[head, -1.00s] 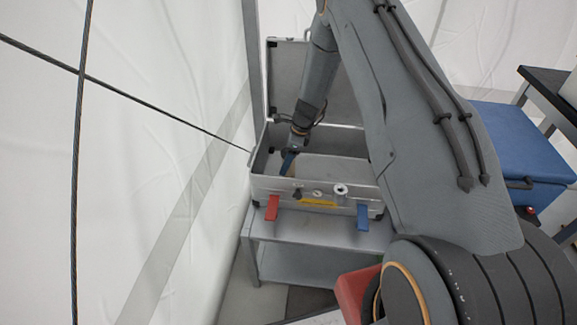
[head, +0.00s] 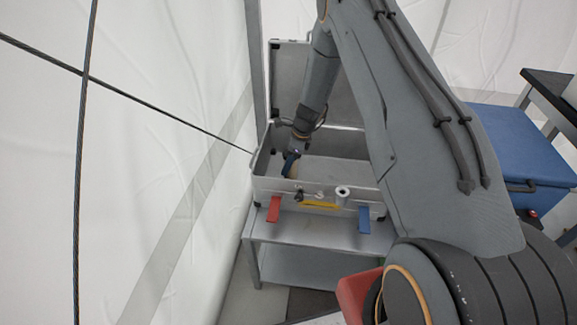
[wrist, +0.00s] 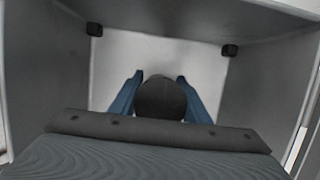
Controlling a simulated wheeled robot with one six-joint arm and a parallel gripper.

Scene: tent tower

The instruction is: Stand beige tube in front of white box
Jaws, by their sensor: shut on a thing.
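My gripper (head: 290,163) reaches down into an open grey metal case, near its left end. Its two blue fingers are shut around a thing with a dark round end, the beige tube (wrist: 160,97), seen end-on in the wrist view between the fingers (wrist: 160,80). In the head view a small beige patch of the tube (head: 294,173) shows beside the blue fingers. The case's front wall hides what is lower down, so I cannot tell whether the tube touches the case floor. I cannot make out a white box for certain.
The case (head: 340,194) stands on a grey metal table (head: 320,226), its lid (head: 312,90) open at the back. Red (head: 273,208) and blue (head: 364,219) tabs hang at its front. A blue chest (head: 520,150) stands right.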

